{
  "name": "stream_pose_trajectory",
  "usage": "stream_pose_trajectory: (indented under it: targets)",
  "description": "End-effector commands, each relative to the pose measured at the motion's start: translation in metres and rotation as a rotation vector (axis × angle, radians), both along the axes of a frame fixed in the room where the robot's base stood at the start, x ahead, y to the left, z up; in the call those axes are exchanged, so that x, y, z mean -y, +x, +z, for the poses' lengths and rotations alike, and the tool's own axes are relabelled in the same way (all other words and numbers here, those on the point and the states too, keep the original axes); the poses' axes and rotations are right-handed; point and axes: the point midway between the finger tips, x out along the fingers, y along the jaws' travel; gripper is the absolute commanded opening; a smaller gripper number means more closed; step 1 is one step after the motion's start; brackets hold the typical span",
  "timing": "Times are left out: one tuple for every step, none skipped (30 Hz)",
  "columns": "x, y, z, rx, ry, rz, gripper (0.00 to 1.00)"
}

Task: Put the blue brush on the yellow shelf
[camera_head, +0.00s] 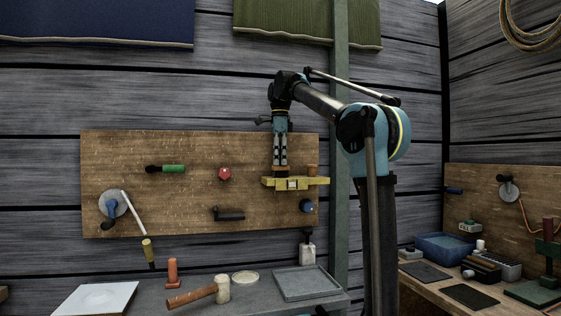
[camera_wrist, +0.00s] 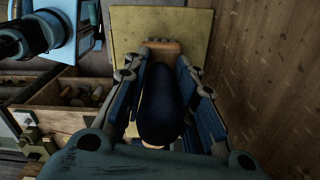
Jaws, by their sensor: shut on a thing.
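The yellow shelf (camera_head: 294,184) is a small ledge on the wooden board, and its flat top (camera_wrist: 125,28) fills the upper middle of the wrist view. My gripper (camera_head: 280,168) points down just over the left part of the shelf. In the wrist view its fingers (camera_wrist: 158,68) are shut on the dark blue brush (camera_wrist: 160,100), one on each side. The brush is mostly hidden by the fingers in the head view. I cannot tell whether its lower end touches the shelf.
A small brown block (camera_head: 312,170) stands at the shelf's right end, close to my gripper. A red knob (camera_head: 224,174), a green-handled tool (camera_head: 172,168) and a blue knob (camera_head: 306,206) are on the board. Below is a bench with a mallet (camera_head: 222,289) and a grey tray (camera_head: 306,283).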

Motion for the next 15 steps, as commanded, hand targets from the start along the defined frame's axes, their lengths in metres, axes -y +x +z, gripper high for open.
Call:
stream_pose_trajectory:
  targets:
    - [0.0001, 0.0000, -0.0006, 0.000, 0.000, 0.000, 0.00]
    - [0.0001, 0.0000, -0.0010, 0.000, 0.000, 0.000, 0.00]
    - [0.0001, 0.0000, -0.0015, 0.000, 0.000, 0.000, 0.00]
    - [0.0001, 0.0000, -0.0019, 0.000, 0.000, 0.000, 0.00]
    - [0.0001, 0.0000, -0.0023, 0.000, 0.000, 0.000, 0.00]
    - [0.0001, 0.0001, -0.0028, 0.000, 0.000, 0.000, 0.00]
    - [0.0002, 0.0001, -0.0026, 0.000, 0.000, 0.000, 0.32]
    - [0.0002, 0.0001, -0.0026, 0.000, 0.000, 0.000, 0.39]
    - [0.0002, 0.0001, -0.0025, 0.000, 0.000, 0.000, 0.48]
    - [0.0002, 0.0001, -0.0025, 0.000, 0.000, 0.000, 0.49]
    - [0.0002, 0.0001, -0.0025, 0.000, 0.000, 0.000, 0.49]
    - [0.0002, 0.0001, -0.0025, 0.000, 0.000, 0.000, 0.49]
    - [0.0002, 0.0001, -0.0025, 0.000, 0.000, 0.000, 0.49]
    - [0.0002, 0.0001, -0.0025, 0.000, 0.000, 0.000, 0.49]
    - [0.0002, 0.0001, -0.0025, 0.000, 0.000, 0.000, 0.49]
